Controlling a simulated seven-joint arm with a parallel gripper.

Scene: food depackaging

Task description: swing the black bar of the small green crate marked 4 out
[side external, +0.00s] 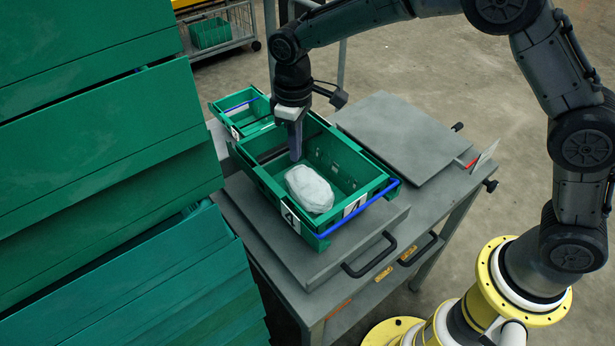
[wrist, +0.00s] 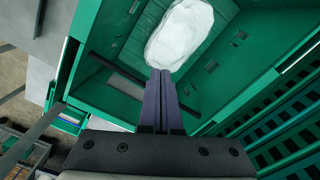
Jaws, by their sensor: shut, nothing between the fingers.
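The green crate marked 4 (side external: 265,178) stands on a grey board, with a white wrapped lump (side external: 310,188) inside. The lump also shows at the top of the wrist view (wrist: 180,34). A blue bar (side external: 362,212) runs along the crate's near right end. My gripper (side external: 295,157) points down into the far part of the crate, beyond the lump. Its fingers (wrist: 160,74) are closed together and empty. They hide part of the crate in the wrist view.
A second green crate (side external: 226,106) with a blue bar stands behind. A bare grey board (side external: 400,135) lies to the right. Tall stacked green crates (side external: 100,120) rise close on the left. The table (side external: 330,292) has black handles (side external: 370,256) at its near edge.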

